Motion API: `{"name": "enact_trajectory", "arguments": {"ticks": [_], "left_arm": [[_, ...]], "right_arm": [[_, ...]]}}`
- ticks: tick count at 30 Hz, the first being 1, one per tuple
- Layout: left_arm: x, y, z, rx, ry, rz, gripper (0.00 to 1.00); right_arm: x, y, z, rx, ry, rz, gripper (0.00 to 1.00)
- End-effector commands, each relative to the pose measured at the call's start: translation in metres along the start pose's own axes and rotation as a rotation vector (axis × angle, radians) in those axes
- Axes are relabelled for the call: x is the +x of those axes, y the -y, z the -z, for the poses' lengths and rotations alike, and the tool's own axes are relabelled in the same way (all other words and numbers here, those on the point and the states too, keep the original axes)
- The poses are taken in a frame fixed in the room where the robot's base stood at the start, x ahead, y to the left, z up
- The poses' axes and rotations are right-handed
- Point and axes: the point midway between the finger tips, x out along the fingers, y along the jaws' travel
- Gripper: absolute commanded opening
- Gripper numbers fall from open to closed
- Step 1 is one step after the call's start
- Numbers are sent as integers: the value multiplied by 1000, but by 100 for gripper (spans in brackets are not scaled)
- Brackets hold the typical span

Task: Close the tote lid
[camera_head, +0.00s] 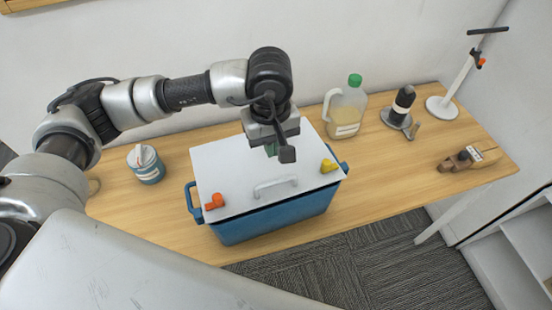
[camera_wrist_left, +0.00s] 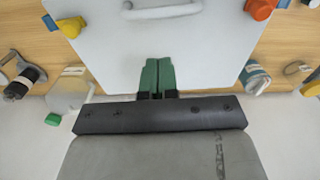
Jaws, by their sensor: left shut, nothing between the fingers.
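The tote (camera_head: 275,218) is a blue bin with side handles on the wooden table. Its white lid (camera_head: 225,165) lies over the top, looking flat along the front edge; a small gap there cannot be ruled out. The lid has a grey handle (camera_head: 276,186), and an orange latch (camera_head: 215,201) and a yellow latch (camera_head: 329,166) sit at its front corners. My left gripper (camera_head: 271,150) is over the rear part of the lid, pointing down. Its green fingers (camera_wrist_left: 158,75) are together and empty in the wrist view; contact with the lid cannot be told. My right gripper is out of view.
A blue-and-white canister (camera_head: 147,166) stands left of the tote. A green-capped jug (camera_head: 345,112) stands behind right, with a dark bottle (camera_head: 401,104), a white stand (camera_head: 455,90) and a wooden plane (camera_head: 472,157) further right. The wall is close behind the table.

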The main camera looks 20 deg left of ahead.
Motion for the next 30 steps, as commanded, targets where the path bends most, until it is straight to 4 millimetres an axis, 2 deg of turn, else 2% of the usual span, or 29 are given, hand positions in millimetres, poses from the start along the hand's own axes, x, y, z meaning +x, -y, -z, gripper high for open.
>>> {"name": "enact_trajectory", "arguments": {"ticks": [3,11,24,30], "left_arm": [[16,1,-8,3,3,4,0],[38,0,-24,1,1,1,0],[42,0,-26,1,0,0,0],[51,0,-28,2,-1,-2,0]], "right_arm": [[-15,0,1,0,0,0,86],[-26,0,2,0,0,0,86],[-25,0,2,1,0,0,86],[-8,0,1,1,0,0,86]]}}
